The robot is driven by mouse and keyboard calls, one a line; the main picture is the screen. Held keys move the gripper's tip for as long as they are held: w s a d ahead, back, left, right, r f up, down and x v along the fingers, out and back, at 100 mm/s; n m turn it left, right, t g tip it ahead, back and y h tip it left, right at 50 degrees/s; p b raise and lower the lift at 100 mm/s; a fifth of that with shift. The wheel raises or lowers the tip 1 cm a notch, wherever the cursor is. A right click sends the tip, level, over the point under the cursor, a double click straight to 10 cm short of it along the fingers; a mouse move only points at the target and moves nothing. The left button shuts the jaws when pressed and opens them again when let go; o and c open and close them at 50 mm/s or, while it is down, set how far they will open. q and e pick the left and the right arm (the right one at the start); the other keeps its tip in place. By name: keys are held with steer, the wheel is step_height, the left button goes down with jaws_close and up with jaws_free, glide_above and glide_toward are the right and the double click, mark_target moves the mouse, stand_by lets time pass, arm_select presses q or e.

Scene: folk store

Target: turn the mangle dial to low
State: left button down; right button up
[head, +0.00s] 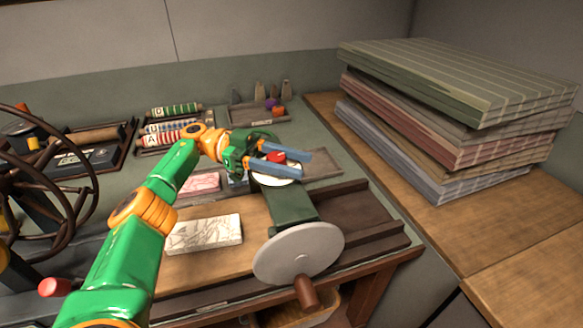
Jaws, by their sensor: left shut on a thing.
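The mangle dial is a white round face (272,180) with a red knob (276,157), on top of the dark green mangle post (291,205). My left gripper (303,163) reaches over the dial from the left. Its two blue-grey fingers lie on either side of the red knob and are shut on it. The fingers and gripper body hide much of the dial face, so its marks and setting cannot be read. My right gripper is not in view.
A grey disc (292,254) with a brown handle (306,292) stands in front of the post. A carved pale block (205,234) lies on the wooden bed at left. Folded striped cloths (450,90) are stacked at right. A dark spoked wheel (62,190) stands far left.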

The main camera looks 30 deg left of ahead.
arm_select(q)
steer(key=shift+f+g, duration=0.15)
steer(key=shift+g, duration=0.15)
steer(key=shift+c, duration=2)
jaws_free()
steer(key=shift+d, duration=0.1)
